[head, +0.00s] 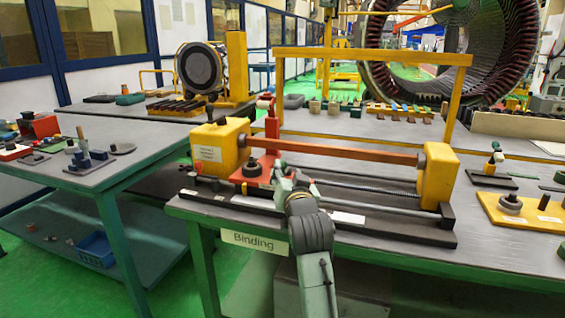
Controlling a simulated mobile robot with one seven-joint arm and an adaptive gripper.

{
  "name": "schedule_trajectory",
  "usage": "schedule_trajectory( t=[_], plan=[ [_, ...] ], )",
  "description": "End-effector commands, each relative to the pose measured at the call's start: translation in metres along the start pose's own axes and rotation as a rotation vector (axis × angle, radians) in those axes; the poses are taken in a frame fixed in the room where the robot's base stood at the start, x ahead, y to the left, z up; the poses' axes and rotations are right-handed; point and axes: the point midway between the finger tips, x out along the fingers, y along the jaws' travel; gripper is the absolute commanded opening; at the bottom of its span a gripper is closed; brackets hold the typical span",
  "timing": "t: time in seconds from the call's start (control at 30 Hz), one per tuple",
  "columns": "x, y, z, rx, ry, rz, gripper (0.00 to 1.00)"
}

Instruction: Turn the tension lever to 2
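The winding machine on the centre table has a yellow box (217,148) at its left end, with a small label too small to read. A short dark lever or knob (210,112) stands on top of this box. I cannot tell for sure whether it is the tension lever, and no number 2 is legible. A red carriage (271,142) with a pale-topped post stands just right of the box. My gripper (284,177) is at the front of the machine, beside the carriage's right side and apart from the box-top knob. Its fingers are small and partly hidden, so their opening is unclear.
A table with small tools (95,180) stands at left. A yellow plate (520,215) with a dark round part lies at right. A large stator ring stands behind.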

Motion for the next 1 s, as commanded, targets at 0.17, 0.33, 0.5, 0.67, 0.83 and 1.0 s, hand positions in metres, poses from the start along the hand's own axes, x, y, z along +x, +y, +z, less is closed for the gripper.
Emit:
schedule_trajectory(
  t=[0.17, 0.33, 0.5, 0.67, 0.83, 1.0],
  plan=[
    [0.035, -0.002, -0.002, -0.001, -0.002, -0.001, 0.4],
    [0.056, -0.001, -0.002, -0.001, -0.001, 0.0, 0.4],
    [0.064, -0.001, 0.0, -0.001, 0.0, 0.0, 0.4],
    [0.064, -0.001, 0.0, -0.001, 0.001, -0.001, 0.4],
    [0.064, -0.001, 0.0, -0.001, 0.001, -0.001, 0.34],
    [0.064, -0.001, 0.0, -0.001, 0.001, -0.001, 0.22]
  ],
)
